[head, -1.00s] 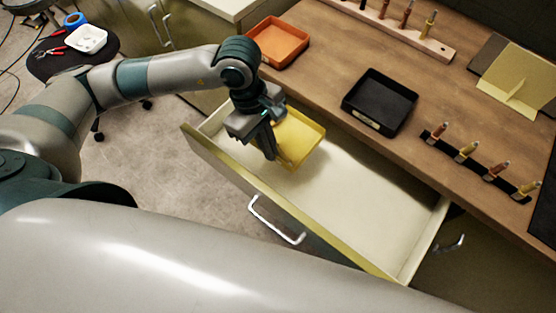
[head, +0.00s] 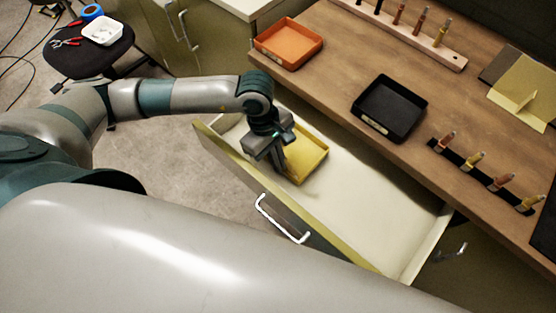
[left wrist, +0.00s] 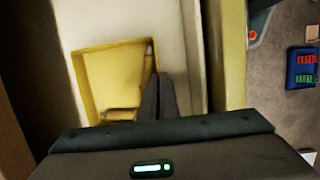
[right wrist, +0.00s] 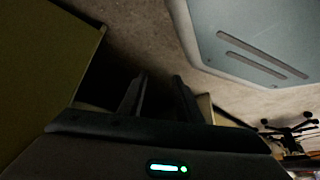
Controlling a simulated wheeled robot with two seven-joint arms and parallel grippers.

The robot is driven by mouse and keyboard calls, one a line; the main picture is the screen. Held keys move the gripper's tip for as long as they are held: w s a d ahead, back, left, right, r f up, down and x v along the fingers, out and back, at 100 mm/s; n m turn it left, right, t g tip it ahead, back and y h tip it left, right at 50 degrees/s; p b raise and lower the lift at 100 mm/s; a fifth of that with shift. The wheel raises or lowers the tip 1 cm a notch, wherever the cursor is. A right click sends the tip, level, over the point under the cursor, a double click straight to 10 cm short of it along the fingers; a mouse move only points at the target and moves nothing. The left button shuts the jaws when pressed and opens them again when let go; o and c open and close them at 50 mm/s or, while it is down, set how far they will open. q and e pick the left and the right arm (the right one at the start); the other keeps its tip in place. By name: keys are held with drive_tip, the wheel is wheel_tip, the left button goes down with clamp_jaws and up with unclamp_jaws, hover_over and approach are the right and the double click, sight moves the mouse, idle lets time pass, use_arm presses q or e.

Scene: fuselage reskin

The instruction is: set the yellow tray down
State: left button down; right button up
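The yellow tray (head: 309,155) is inside the open drawer (head: 375,205), at its left end. I cannot tell whether it touches the drawer floor. My left gripper (head: 281,170) is at the tray's near-left wall. In the left wrist view the fingers (left wrist: 158,80) are close together on the wall of the tray (left wrist: 88,72), which holds one or two small cylindrical pieces (left wrist: 118,115). The fingertips hide part of that wall. My right gripper (right wrist: 158,85) shows only in the right wrist view, with its fingers apart and nothing between them.
The wooden worktop (head: 340,70) above the drawer carries an orange tray (head: 288,43), a black tray (head: 390,107) and racks of small tools. The drawer's right part is empty. Its front panel with a white handle (head: 282,220) faces me. A stool (head: 90,50) stands back left.

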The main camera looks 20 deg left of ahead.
use_arm(q)
drive_tip(key=shift+f, duration=0.3)
use_arm(e)
drive_tip(key=shift+s+d+f, duration=0.15)
drive_tip(key=shift+s+f, duration=0.1)
drive_tip(key=shift+s, duration=0.2)
drive_tip(key=shift+s+d+f, duration=0.1)
drive_tip(key=shift+s+f, duration=0.1)
drive_tip(key=shift+s, duration=0.2)
drive_tip(key=shift+w, duration=0.1)
use_arm(q)
drive_tip(key=shift+f, duration=0.1)
drive_tip(key=c, duration=2)
unclamp_jaws()
drive_tip(key=shift+c, duration=0.2)
use_arm(e)
drive_tip(key=shift+w+a+r, duration=0.2)
drive_tip(key=shift+w+r, duration=0.2)
drive_tip(key=shift+w, duration=0.35)
drive_tip(key=shift+s, duration=0.15)
